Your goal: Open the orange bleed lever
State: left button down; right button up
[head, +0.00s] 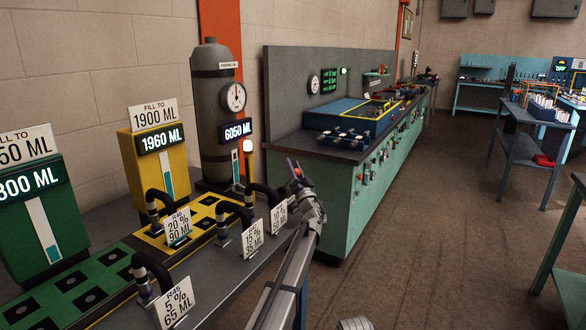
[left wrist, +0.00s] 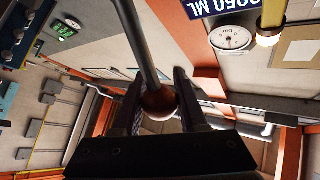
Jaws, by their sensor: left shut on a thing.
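My left gripper (head: 300,176) is in front of and to the right of the grey cylinder (head: 211,145) in the head view. In the left wrist view, its two fingers (left wrist: 159,95) are shut on a brownish-orange ball knob (left wrist: 160,104) at the end of a dark rod (left wrist: 137,42). This looks like the bleed lever. The rod's far end is outside the left wrist view, and the lever is mostly hidden by the gripper in the head view. The cylinder carries a round gauge (head: 234,97) and a 6050 ML display (head: 237,131).
Black hoses (head: 151,264) and white percentage cards (head: 174,302) stand on the grey bench at left. Yellow (head: 158,170) and green (head: 40,215) display units stand behind. A teal workbench (head: 345,205) stands to the right, with open floor (head: 430,240) beyond it.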

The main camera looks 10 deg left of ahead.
pick_arm(q)
jog(key=shift+c, duration=2.3)
grip_release()
jog(key=b+v, duration=0.2)
jog(key=v, duration=0.2)
jog(key=shift+a+f, duration=0.15)
jog(key=s+d, duration=0.6)
jog(key=s, duration=0.3)
jog(key=shift+s+r, duration=0.3)
jog(key=shift+r, duration=0.05)
